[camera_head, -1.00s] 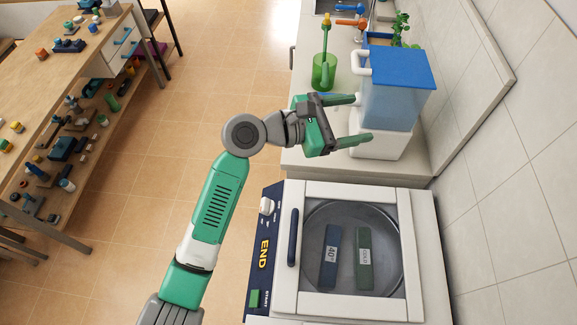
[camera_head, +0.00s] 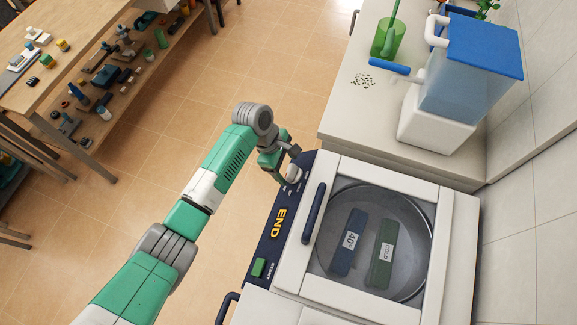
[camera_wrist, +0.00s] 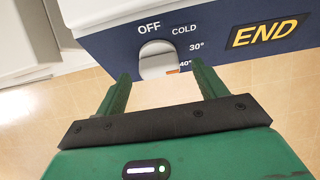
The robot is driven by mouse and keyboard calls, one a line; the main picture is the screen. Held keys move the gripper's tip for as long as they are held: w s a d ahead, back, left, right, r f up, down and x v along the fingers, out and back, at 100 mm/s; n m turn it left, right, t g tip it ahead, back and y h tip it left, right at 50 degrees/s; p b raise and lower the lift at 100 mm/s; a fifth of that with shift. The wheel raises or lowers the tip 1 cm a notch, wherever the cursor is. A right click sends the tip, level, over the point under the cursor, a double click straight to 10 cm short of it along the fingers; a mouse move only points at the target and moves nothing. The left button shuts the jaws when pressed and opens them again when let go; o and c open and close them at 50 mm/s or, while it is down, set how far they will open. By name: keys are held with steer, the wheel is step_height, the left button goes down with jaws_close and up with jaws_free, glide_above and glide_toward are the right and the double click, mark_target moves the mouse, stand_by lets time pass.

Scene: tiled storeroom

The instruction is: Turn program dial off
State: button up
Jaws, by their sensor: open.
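The white program dial (camera_wrist: 157,55) sits on the dark blue panel (camera_wrist: 215,38) of the washer. In the wrist view, the labels OFF, COLD, 30° and 40° run along its upper and right side. An orange mark on the dial's lower right lies near the 40° label. My gripper (camera_wrist: 160,74) is open, with its two green fingers reaching toward the dial, one toward each side. I cannot tell whether they touch it. In the head view, my gripper (camera_head: 279,168) is at the panel's far end, beside the dial (camera_head: 293,173).
The panel has a lit END display (camera_head: 278,222) and a green button (camera_head: 258,267). The washer lid (camera_head: 375,173) is shut, with a dark handle (camera_head: 313,212). A counter (camera_head: 375,125) holds a water tank (camera_head: 465,70) and a green cup (camera_head: 388,38). Open floor lies left.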

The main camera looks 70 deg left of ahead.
steer(key=shift+x, duration=0.75)
steer(key=shift+w, duration=0.1)
steer(key=shift+c, duration=0.2)
steer(key=c, duration=0.9)
steer(key=shift+r, duration=0.1)
steer(key=shift+c, duration=0.2)
